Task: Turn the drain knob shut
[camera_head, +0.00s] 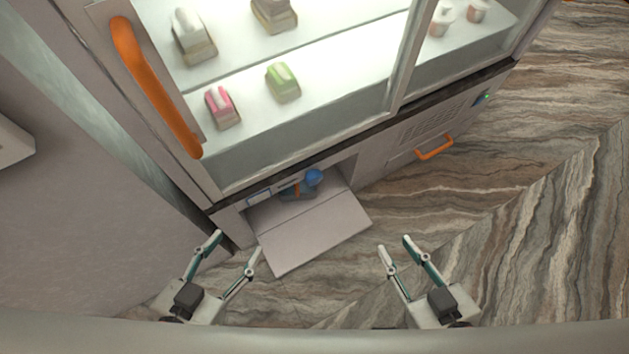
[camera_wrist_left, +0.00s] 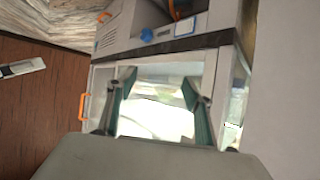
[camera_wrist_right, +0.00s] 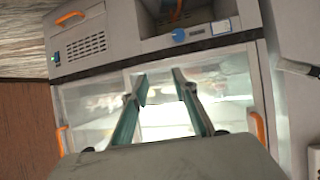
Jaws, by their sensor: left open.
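Below the glass display case, a low compartment stands open with its grey flap (camera_head: 315,232) folded down. A round blue knob (camera_head: 314,177) is at the compartment's upper edge; it also shows in the left wrist view (camera_wrist_left: 147,35) and right wrist view (camera_wrist_right: 179,36). An orange part (camera_head: 298,190) sits inside, partly hidden; it may be the drain knob's handle, but I cannot tell. My left gripper (camera_head: 238,245) is open and empty, left of the flap. My right gripper (camera_head: 395,243) is open and empty, right of the flap. Neither touches anything.
The glass case holds a pink-topped box (camera_head: 222,107) and a green-topped box (camera_head: 283,82). A long orange handle (camera_head: 155,85) stands out at left. A smaller orange handle (camera_head: 434,147) is on the base front. The marbled floor (camera_head: 520,220) at right is clear.

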